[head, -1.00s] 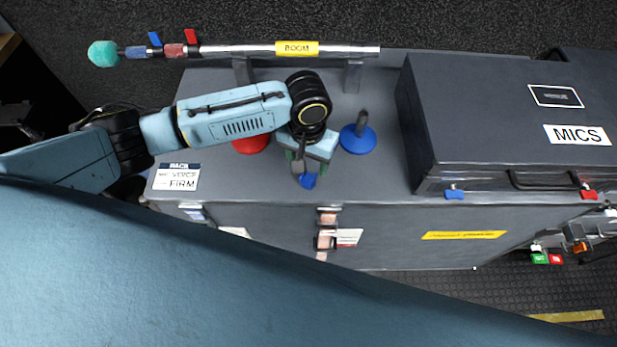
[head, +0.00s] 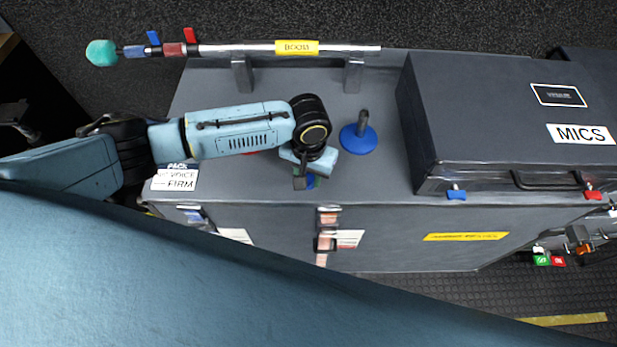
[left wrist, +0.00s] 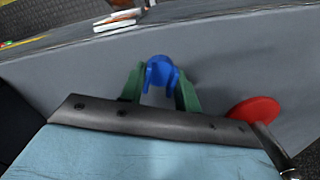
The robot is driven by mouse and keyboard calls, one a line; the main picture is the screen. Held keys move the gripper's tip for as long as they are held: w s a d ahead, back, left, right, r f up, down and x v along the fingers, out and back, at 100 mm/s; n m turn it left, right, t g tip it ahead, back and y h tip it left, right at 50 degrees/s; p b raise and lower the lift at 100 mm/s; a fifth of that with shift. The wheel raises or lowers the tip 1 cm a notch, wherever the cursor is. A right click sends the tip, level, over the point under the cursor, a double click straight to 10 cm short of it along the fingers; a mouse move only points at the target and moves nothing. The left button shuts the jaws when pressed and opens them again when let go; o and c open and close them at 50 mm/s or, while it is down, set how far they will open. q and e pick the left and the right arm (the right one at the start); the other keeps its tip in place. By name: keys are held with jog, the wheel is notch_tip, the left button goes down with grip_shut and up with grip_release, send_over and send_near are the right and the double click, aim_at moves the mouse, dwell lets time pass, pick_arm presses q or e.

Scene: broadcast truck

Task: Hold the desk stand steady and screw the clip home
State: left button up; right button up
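A desk stand with a round blue base (head: 360,142) and a dark upright stem stands on the grey case top, right of my left gripper in the head view. A second stand has a red base (left wrist: 252,111); in the head view my arm covers nearly all of it. My left gripper (left wrist: 160,85) has green fingers, one on each side of a small blue clip (left wrist: 160,70), and appears shut on it. The clip shows two prongs. In the head view the clip (head: 311,181) is partly hidden under the gripper (head: 309,175). My right gripper is out of view.
A dark MICS case (head: 500,120) stands at right. A boom pole (head: 350,48) lies along the back on two supports. A white label card (head: 175,180) is at front left. The case top (head: 385,175) is bare around the blue stand.

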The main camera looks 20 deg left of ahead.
pick_arm(q)
jog(key=c, duration=0.4)
notch_tip(320, 180, up, 10)
jog(key=shift+r+p, duration=0.1)
jog(key=shift+p, duration=1)
